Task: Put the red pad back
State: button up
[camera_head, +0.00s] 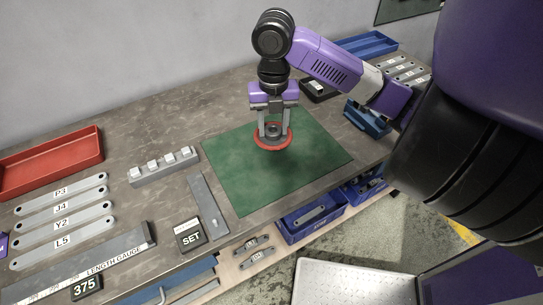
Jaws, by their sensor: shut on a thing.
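The red pad (272,147) is a round red disc with a grey part at its middle. My gripper (273,132) points down with its two fingers shut on that middle part. The pad is over the back half of the green mat (240,190), roughly level. A soft dark patch shows on the mat below it, and I cannot tell how far above the mat it is. The fingertips partly cover the grey middle.
A grey block row (163,168), a flat grey bar (207,204) and a "SET" sign (190,236) lie left of the mat. Labelled strips (62,208) and a red tray (48,163) are farther left. A black tray (318,92) and blue bin (367,119) stand right.

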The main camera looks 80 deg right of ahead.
aim_at(273, 164)
notch_tip(273, 164, down, 12)
jog(key=shift+f+p, duration=0.2)
jog(key=shift+p, duration=0.3)
jog(key=shift+f, duration=0.1)
jog(key=shift+f, duration=0.15)
jog(key=o, duration=1.3)
